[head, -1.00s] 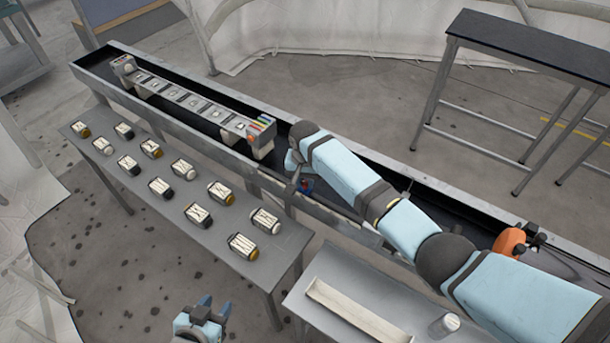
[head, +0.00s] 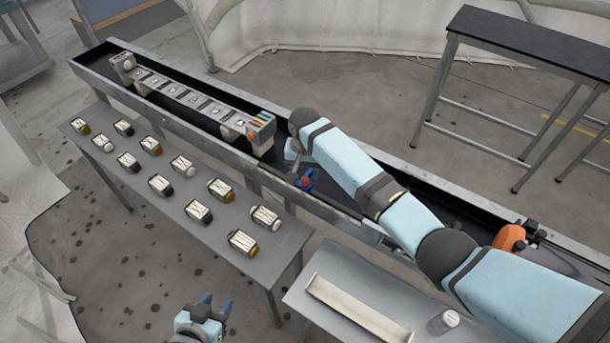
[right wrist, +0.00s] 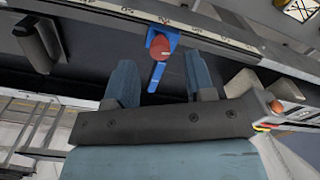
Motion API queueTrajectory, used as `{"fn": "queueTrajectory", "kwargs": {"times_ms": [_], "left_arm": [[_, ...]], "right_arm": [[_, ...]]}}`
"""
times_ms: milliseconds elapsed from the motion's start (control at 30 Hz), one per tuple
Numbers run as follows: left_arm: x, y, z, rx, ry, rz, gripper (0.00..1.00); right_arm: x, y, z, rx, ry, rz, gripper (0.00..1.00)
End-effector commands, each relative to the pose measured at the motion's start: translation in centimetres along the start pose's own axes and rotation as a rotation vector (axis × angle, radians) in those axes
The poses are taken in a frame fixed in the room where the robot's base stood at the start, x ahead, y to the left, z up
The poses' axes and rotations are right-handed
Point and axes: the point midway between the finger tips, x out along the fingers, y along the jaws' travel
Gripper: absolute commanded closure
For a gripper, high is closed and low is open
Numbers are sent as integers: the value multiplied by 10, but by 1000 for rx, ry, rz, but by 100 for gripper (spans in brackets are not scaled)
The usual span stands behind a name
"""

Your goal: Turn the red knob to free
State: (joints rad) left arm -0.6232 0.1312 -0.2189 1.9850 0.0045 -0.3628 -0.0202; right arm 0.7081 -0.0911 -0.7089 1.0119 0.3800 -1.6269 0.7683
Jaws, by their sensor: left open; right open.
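The red knob (right wrist: 160,46) sits on a blue piece (right wrist: 159,72) at the marked rail in the right wrist view. A blue arm of that piece reaches down toward the space between my right fingers. The knob also shows small in the head view (head: 304,183), beside the end of my right arm. My right gripper (right wrist: 162,78) is open, its two blue fingers apart, one on each side of the blue arm. I cannot tell whether they touch it. In the head view my right fingers are mostly hidden. My left gripper (head: 207,304) is open at the bottom, far from the knob.
A long trough (head: 190,125) runs diagonally, holding a grey slotted unit (head: 185,95). A grey table (head: 150,215) bears several labelled canisters. A bench with a white tray (head: 355,312) and a small jar (head: 443,322) is nearer. An orange piece (head: 510,238) sits at the trough's right.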

Motion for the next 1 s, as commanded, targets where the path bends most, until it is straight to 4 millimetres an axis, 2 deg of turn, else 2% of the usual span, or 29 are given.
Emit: {"fn": "queueTrajectory", "kwargs": {"times_ms": [100,300,500,700,1000], "left_arm": [[2,0,2,0,1,1,57],[5,1,6,-1,1,3,57],[7,2,6,-1,2,5,57],[7,2,6,1,2,6,57],[7,2,6,1,3,6,57]], "right_arm": [[-29,0,-1,0,4,-4,50],[-73,0,-1,0,3,-3,50],[-101,0,-1,1,1,-2,50],[-109,0,0,1,0,0,50],[-104,1,1,-1,2,-7,50]]}}
